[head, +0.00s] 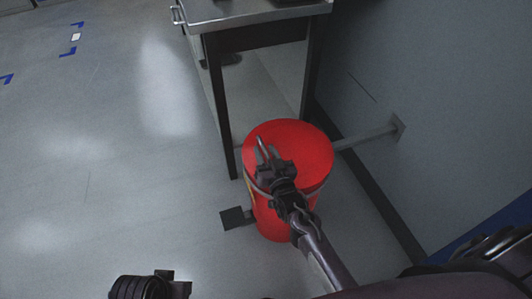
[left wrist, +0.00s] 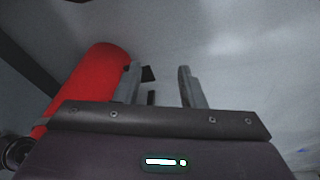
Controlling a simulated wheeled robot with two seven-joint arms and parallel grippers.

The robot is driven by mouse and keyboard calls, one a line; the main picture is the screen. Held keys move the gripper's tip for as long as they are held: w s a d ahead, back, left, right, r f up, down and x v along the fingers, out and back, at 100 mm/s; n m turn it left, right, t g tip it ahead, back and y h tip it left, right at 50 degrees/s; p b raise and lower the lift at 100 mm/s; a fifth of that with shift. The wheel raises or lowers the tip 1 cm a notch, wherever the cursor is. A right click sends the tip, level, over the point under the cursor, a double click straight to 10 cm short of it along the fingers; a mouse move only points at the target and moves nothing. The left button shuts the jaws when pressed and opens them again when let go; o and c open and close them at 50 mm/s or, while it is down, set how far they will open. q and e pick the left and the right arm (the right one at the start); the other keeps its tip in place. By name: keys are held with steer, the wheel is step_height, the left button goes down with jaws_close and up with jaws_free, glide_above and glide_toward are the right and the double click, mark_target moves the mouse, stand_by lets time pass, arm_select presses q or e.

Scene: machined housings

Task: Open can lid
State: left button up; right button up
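A red cylindrical can (head: 310,150) with a flat red lid stands on the floor beside a table leg; the lid looks closed. A black pedal-like plate (head: 232,217) juts from the can's base on the left. My right gripper (head: 262,148) is over the can's lid, in front of its near left part; whether it touches and how wide its fingers are I cannot tell. My left gripper (left wrist: 158,82) is open and empty in the left wrist view, with the red can (left wrist: 90,82) to its left. The black plate (left wrist: 148,74) shows between its fingers.
A metal-topped table (head: 250,14) with dark legs stands behind the can. A grey wall (head: 390,80) with a dark baseboard is close on the right, with a bar running from it toward the can. The floor (head: 110,150) at left is open.

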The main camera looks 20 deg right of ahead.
jaws_close()
steer(key=shift+r, duration=0.1)
